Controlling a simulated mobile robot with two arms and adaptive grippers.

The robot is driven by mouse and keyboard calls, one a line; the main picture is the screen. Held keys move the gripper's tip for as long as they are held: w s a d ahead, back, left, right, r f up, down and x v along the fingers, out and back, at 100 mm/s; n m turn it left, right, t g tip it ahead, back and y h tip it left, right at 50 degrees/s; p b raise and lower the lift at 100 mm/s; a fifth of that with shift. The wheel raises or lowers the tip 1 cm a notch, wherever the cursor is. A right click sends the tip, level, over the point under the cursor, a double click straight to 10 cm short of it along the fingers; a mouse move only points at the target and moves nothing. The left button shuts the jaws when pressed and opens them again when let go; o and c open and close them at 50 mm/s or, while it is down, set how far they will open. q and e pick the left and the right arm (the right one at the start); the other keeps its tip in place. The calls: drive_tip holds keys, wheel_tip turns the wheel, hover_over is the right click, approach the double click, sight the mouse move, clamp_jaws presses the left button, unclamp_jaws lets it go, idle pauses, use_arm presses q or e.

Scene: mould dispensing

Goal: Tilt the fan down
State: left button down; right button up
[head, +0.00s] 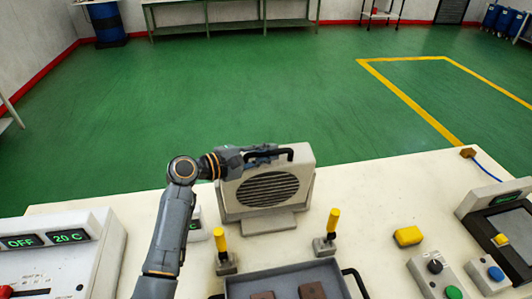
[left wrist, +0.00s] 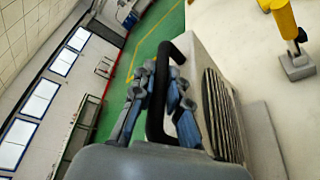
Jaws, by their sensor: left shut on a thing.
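The fan (head: 268,189) is a beige box with a dark round-slatted grille and a flat foot. It stands at the back edge of the table with its grille facing me, and its top looks leaned back slightly. A black bar handle (head: 287,152) arches over its top. My left gripper (head: 264,153) reaches in from the left and is shut on this handle. In the left wrist view, the fingers lie on both sides of the handle (left wrist: 155,105), next to the fan's housing (left wrist: 196,62). My right gripper is not in view.
Two yellow-handled levers (head: 331,225) (head: 220,241) stand in front of the fan. A grey tray (head: 240,287) with brown blocks is nearer. A yellow block (head: 408,236) and button boxes (head: 436,272) are at right. A control panel (head: 60,248) is at left.

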use_arm(q)
drive_tip(key=shift+s+d+f+m+t+h+b, duration=0.2)
drive_tip(key=shift+s+f+m+b, duration=0.4)
drive_tip(key=shift+s+b, duration=0.35)
drive_tip(key=shift+s+d+f+m+t+h+b, duration=0.2)
drive_tip(key=shift+s+f+m+b, duration=0.15)
drive_tip(key=shift+s+m+b, duration=0.55)
drive_tip(key=shift+s+d+f+m+t+h+b, duration=0.15)
drive_tip(key=shift+s+f+m+b, duration=0.4)
drive_tip(key=shift+b, duration=0.6)
drive_tip(key=shift+s, duration=0.1)
drive_tip(key=c, duration=1.6)
unclamp_jaws()
drive_tip(key=shift+r, duration=0.1)
drive_tip(key=shift+a, duration=0.1)
drive_tip(key=v, duration=1.2)
drive_tip(key=shift+s, duration=0.15)
